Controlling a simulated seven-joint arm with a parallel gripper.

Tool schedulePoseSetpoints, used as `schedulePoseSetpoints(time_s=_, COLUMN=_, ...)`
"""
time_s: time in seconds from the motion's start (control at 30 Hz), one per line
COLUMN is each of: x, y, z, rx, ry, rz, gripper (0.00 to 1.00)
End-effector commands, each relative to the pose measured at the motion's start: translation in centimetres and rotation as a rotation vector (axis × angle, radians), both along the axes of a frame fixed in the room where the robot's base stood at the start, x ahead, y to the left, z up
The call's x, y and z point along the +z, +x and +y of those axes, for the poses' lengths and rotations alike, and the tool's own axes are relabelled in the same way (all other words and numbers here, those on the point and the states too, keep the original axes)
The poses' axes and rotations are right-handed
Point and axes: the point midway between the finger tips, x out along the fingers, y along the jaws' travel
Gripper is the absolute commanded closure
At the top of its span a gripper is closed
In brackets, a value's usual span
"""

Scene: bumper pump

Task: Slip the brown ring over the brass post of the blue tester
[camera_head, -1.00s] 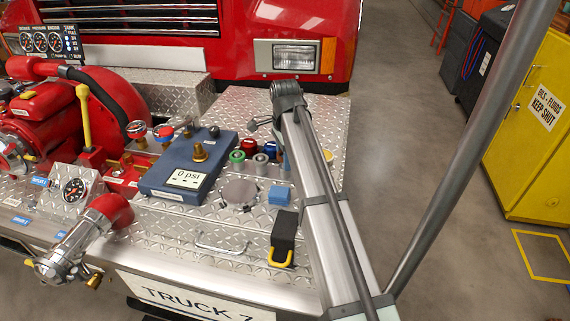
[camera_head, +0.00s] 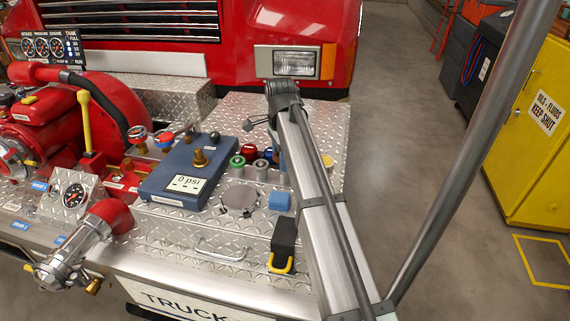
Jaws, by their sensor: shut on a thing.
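The blue tester (camera_head: 160,184) lies on the diamond-plate bumper, left of centre, its display reading 0 psi. Its brass post (camera_head: 200,159) stands up from the top face, with nothing around it. I cannot make out the brown ring anywhere. My arm runs up from the lower right to a dark joint above and right of the tester. My gripper is hidden behind the arm, so I cannot see its fingers or anything in them.
Green (camera_head: 237,162) and red (camera_head: 250,152) caps stand between the tester and my arm. A blue block (camera_head: 279,201) and a black block with a yellow loop (camera_head: 284,238) sit nearer the front. A red pump (camera_head: 92,110) stands left. The floor at right is open.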

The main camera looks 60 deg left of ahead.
Motion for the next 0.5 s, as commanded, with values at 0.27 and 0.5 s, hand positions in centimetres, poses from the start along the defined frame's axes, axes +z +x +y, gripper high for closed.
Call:
schedulePoseSetpoints(time_s=0.27, x=0.8, y=-7.2, z=3.2, rx=0.093, ry=0.007, rz=-0.002, gripper=0.65)
schedulePoseSetpoints(time_s=0.5, x=2.6, y=-14.2, z=8.2, rx=0.184, ry=0.017, rz=-0.004, gripper=0.65)
